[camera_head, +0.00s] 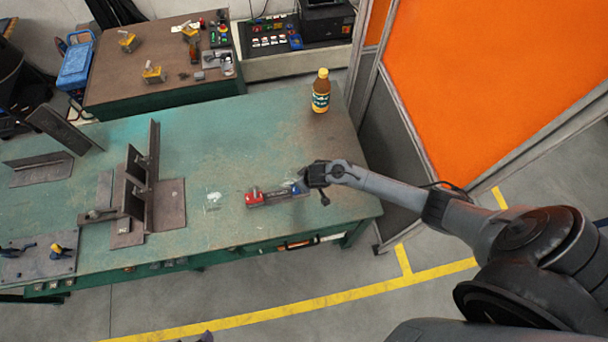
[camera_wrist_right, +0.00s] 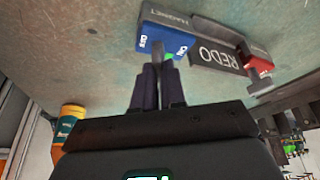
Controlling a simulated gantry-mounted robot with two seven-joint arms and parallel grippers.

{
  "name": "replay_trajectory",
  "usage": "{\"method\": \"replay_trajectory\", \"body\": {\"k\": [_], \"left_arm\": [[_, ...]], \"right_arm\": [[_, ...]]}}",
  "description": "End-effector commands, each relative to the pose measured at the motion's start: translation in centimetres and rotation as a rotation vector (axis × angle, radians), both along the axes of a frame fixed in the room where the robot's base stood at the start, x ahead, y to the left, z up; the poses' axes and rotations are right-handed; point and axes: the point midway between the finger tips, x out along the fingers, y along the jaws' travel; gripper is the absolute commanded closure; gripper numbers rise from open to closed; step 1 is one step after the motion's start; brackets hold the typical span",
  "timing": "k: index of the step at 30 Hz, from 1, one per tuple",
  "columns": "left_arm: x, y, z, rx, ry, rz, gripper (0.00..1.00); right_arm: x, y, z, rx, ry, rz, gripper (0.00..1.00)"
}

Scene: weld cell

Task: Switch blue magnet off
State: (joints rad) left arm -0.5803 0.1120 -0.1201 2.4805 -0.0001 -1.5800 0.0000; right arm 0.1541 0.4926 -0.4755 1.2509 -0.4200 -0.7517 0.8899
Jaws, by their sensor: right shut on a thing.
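A magnet fixture lies on the green table near its front right. In the head view it has a red end (camera_head: 254,197), a dark grey bar (camera_head: 274,195) and a blue magnet (camera_head: 297,188) at its right end. In the right wrist view the blue magnet (camera_wrist_right: 165,38) carries white lettering, and the bar (camera_wrist_right: 222,57) runs from it to the red end (camera_wrist_right: 260,66). My right gripper (camera_head: 302,178) is at the blue magnet. Its fingers (camera_wrist_right: 157,72) are shut on a small grey switch lever (camera_wrist_right: 158,52) beside the blue magnet. A green patch shows beside the lever.
A bottle with a yellow cap (camera_head: 321,91) stands at the back right of the table (camera_head: 225,150). Brown steel angle parts (camera_head: 150,190) stand on the left half. A second bench (camera_head: 120,88) is behind. The table between the bottle and the magnet is clear.

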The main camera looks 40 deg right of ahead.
Motion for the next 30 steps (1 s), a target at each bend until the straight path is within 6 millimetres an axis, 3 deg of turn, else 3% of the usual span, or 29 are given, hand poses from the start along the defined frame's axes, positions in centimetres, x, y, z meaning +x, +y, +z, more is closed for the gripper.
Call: {"method": "replay_trajectory", "body": {"k": [3,15,30], "left_arm": [[0.0,0.1,1.3,0.002,0.0,-0.001,0.3],[0.0,0.3,2.7,0.013,0.0,-0.008,0.3],[0.0,0.2,3.0,0.007,0.0,-0.004,0.3]], "right_arm": [[-0.3,0.3,0.1,0.001,0.006,-0.113,1.0],[-0.1,0.4,0.0,-0.006,0.0,-0.421,1.0],[0.1,0.4,-0.1,-0.008,-0.005,-0.558,1.0]]}}
